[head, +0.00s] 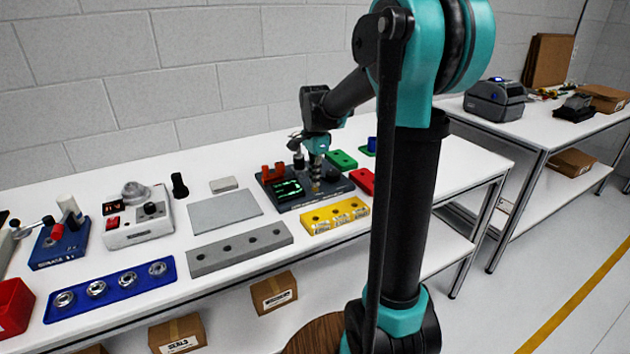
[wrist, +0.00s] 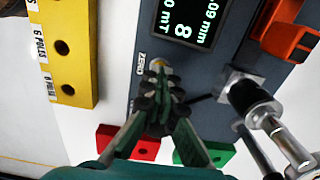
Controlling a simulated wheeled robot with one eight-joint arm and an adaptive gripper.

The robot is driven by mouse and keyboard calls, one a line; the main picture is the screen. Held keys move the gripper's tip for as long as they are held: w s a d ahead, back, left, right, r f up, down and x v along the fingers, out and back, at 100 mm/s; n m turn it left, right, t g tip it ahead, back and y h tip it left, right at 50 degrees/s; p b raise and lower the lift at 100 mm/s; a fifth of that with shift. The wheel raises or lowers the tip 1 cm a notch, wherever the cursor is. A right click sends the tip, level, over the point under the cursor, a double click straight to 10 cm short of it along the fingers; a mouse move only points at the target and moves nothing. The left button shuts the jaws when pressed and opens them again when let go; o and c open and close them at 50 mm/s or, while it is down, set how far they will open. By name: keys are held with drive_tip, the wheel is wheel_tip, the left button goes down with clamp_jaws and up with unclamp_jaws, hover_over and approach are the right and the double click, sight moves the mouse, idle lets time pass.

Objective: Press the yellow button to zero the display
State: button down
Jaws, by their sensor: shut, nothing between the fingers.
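The dark encoder tester (head: 330,198) sits on the white bench, with a lit green display (head: 288,190). In the wrist view its display (wrist: 184,20) shows green digits, partly cut off at the top edge. The yellow button (wrist: 157,62) sits beside the ZERO label on the tester's face, partly hidden by my fingertips. My gripper (wrist: 158,82) is shut and empty, with its tips at the button; I cannot tell whether they touch it. In the head view my gripper (head: 316,180) is over the tester, right of the display.
A metal probe on a post (wrist: 250,100) and an orange-red bracket (wrist: 288,30) stand close by on the tester. A yellow block with holes (head: 336,216), a red block (head: 362,181) and a green block (head: 342,160) lie around it. A grey plate (head: 225,211) lies to the left.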

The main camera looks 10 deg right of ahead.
drive_tip(key=shift+f, duration=0.35)
drive_tip(key=shift+f, duration=0.1)
drive_tip(key=shift+f, duration=0.3)
drive_tip(key=shift+s+f, duration=0.2)
drive_tip(key=shift+f, duration=0.25)
drive_tip(key=shift+r, duration=0.1)
drive_tip(key=shift+w+r, duration=0.15)
drive_tip(key=shift+r, duration=0.05)
wheel_tip(320, 180, up, 14)
